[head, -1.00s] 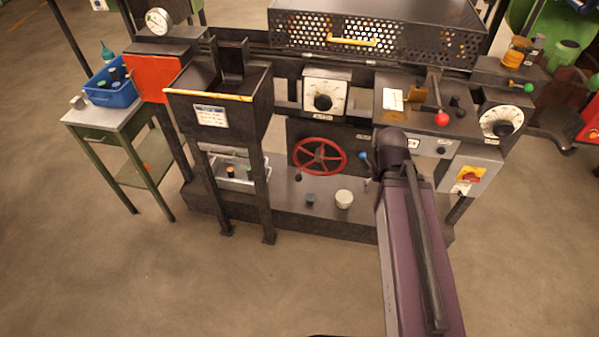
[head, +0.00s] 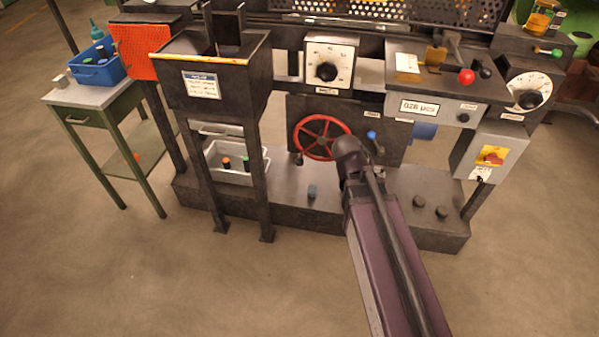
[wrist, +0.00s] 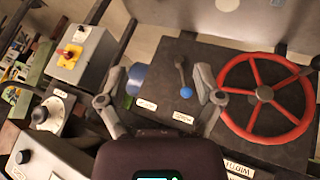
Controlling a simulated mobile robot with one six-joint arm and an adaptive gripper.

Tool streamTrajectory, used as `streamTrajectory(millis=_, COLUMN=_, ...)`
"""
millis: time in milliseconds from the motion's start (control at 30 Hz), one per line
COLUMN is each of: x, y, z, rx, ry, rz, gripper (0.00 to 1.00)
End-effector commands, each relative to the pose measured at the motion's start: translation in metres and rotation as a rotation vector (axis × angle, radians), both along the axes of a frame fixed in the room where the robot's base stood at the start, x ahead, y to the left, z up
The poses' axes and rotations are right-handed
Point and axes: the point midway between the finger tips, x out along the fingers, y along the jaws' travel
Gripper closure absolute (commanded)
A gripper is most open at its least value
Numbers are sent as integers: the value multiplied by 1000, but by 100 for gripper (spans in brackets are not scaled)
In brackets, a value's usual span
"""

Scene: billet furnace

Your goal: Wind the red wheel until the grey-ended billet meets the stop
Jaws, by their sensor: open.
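The red wheel (head: 321,138) is a spoked handwheel on a dark vertical panel, low in the middle of the machine. It also shows at the right of the wrist view (wrist: 266,97). My gripper (wrist: 160,88) is open and empty in the wrist view, its right finger close to the wheel's left rim; I cannot tell whether they touch. In the head view my arm hides the gripper. A blue-knobbed lever (wrist: 183,76) appears between the fingers. I cannot make out the grey-ended billet or the stop.
A black hopper (head: 215,88) on legs stands left of the wheel, with a grey bin (head: 233,175) behind its legs. A white dial (head: 330,63) is above the wheel. A grey box with a red-and-yellow switch (head: 491,156) is at the right. The floor in front is clear.

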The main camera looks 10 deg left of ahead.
Motion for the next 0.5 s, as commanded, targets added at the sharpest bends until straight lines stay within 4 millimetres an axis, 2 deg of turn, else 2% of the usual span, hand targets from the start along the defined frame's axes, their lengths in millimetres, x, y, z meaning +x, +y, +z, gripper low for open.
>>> streamTrajectory(millis=33, x=4, y=5, z=-16, rx=-14, ry=-25, rz=1, gripper=16)
streamTrajectory(millis=500, x=37, y=46, z=-65, rx=-121, ry=-293, rz=21, gripper=16)
